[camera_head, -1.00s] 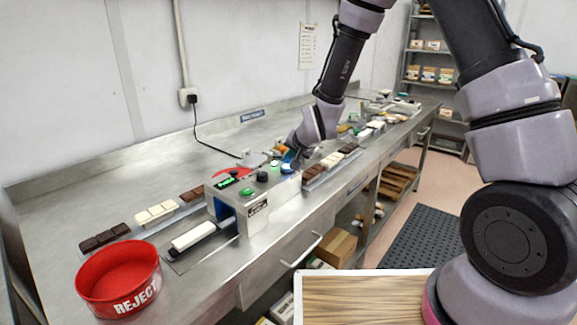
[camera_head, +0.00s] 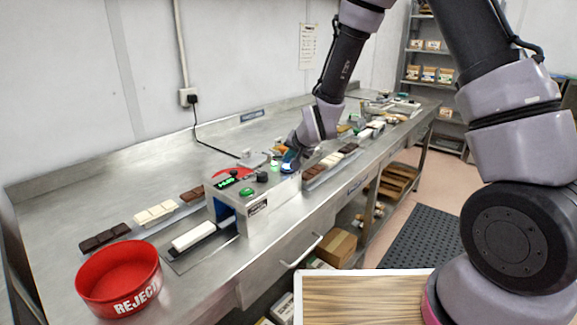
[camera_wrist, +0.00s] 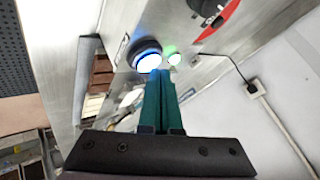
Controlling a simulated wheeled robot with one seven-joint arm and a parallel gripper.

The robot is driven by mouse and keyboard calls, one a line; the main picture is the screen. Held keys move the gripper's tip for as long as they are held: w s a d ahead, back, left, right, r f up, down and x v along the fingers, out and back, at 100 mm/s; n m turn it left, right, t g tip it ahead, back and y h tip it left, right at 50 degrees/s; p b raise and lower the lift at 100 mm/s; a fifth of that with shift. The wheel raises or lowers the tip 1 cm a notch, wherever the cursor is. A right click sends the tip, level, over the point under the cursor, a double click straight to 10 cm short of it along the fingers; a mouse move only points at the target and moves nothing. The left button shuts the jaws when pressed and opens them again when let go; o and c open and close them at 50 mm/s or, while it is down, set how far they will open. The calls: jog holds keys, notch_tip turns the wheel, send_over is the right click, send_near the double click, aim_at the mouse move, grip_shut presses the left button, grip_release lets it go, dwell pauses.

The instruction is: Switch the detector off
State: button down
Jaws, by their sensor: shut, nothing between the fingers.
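The detector (camera_head: 258,205) is a grey box astride the bench line. Its top carries a lit green display (camera_head: 234,180), a green button (camera_head: 246,191), a dark knob (camera_head: 262,177), and a small lit green lamp (camera_head: 274,167). A round button with a blue-white glow (camera_head: 288,167) sits at the far right end of the top. My gripper (camera_wrist: 160,74) is shut and empty, with its green fingertips at the edge of the glowing button (camera_wrist: 147,59). I cannot tell whether they touch it. The lamp (camera_wrist: 174,59) shows beside the button, and a dark knob on a red plate (camera_wrist: 208,10) beyond.
A red reject bin (camera_head: 118,280) stands at the bench's front left. Chocolate bars (camera_head: 155,214) lie along the line on both sides of the detector, with a white bar (camera_head: 194,236) before its opening. A cable runs to a wall socket (camera_head: 188,97).

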jog(key=shift+f, duration=0.15)
dwell(0.3)
jog(key=shift+f, duration=0.3)
jog(key=shift+r, duration=0.6)
jog(key=shift+r, duration=2.85)
